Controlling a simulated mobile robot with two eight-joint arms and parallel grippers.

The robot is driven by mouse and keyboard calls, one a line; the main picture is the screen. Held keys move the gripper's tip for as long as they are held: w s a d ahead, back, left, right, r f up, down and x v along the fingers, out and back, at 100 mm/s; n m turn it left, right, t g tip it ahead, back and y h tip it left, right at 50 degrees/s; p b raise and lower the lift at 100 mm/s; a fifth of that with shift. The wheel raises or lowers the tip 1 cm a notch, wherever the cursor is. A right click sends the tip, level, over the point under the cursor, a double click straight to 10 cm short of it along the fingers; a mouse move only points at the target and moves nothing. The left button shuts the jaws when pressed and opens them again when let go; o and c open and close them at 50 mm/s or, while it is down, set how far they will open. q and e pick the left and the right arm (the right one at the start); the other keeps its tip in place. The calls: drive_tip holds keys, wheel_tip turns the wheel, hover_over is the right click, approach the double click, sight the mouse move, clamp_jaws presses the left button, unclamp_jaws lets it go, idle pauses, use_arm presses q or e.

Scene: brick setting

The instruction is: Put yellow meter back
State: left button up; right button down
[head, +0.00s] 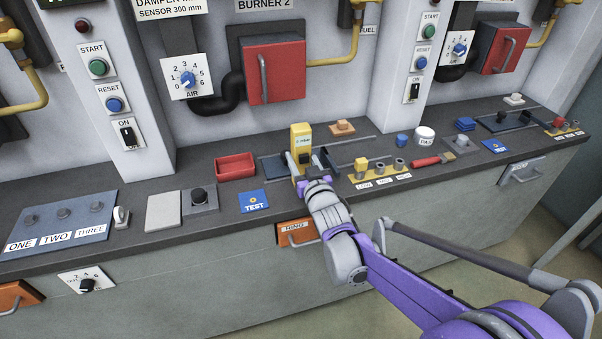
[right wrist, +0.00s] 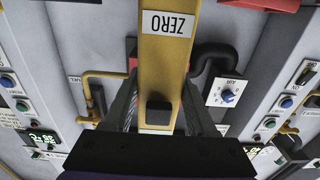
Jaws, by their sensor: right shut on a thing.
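The yellow meter (head: 301,135) stands upright over the counter in the middle of the head view. My right gripper (head: 304,165) is shut on its lower part, one finger on each side. In the right wrist view the meter (right wrist: 163,60) is between the fingers, with a white ZERO label and a black knob facing the camera. Dark blue holder parts (head: 326,160) show beside the meter. I cannot tell whether the meter's foot touches the holder or the counter; the gripper hides it. My left gripper is not in view.
A yellow rack (head: 378,175) with a yellow block and grey cylinders stands close on the right. An orange block (head: 342,128) sits behind. The wall has a red burner box (head: 274,70).

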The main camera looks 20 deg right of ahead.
sight(301, 170)
drive_tip(key=shift+f+b, duration=0.3)
drive_tip(key=shift+f, duration=1.6)
drive_tip(key=shift+f, duration=0.15)
drive_tip(key=shift+c, duration=1)
unclamp_jaws()
